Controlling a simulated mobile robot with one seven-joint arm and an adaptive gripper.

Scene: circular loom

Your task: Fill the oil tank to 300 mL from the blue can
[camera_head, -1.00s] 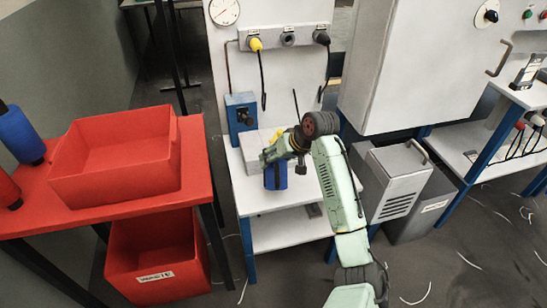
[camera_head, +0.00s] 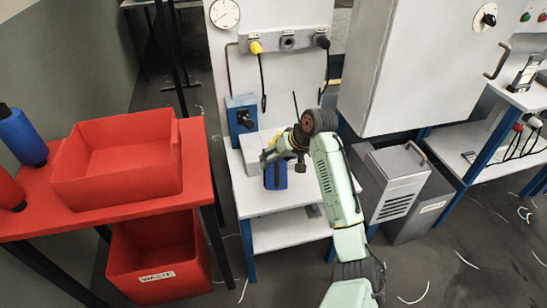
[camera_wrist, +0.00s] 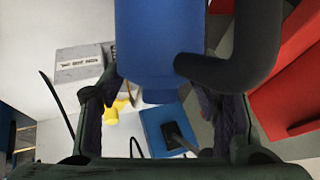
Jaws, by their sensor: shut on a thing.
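The blue can (camera_head: 275,177) is upright at my gripper (camera_head: 268,157), above the front of the white shelf; I cannot tell whether its base touches the shelf. In the wrist view the can (camera_wrist: 160,40) fills the top middle, with a thick dark curved part (camera_wrist: 245,50), handle or spout, on its right. My gripper's fingers (camera_wrist: 165,115) are on either side of the can, shut on it; the contact is partly hidden. A pale grey box (camera_head: 255,152) stands behind the can, perhaps the oil tank; its label (camera_wrist: 82,63) is unreadable. No fill level shows.
A blue box with a dark knob (camera_head: 241,115) is at the shelf's back left. A red table with a red bin (camera_head: 120,185) is on the left, a large grey cabinet (camera_head: 400,70) on the right.

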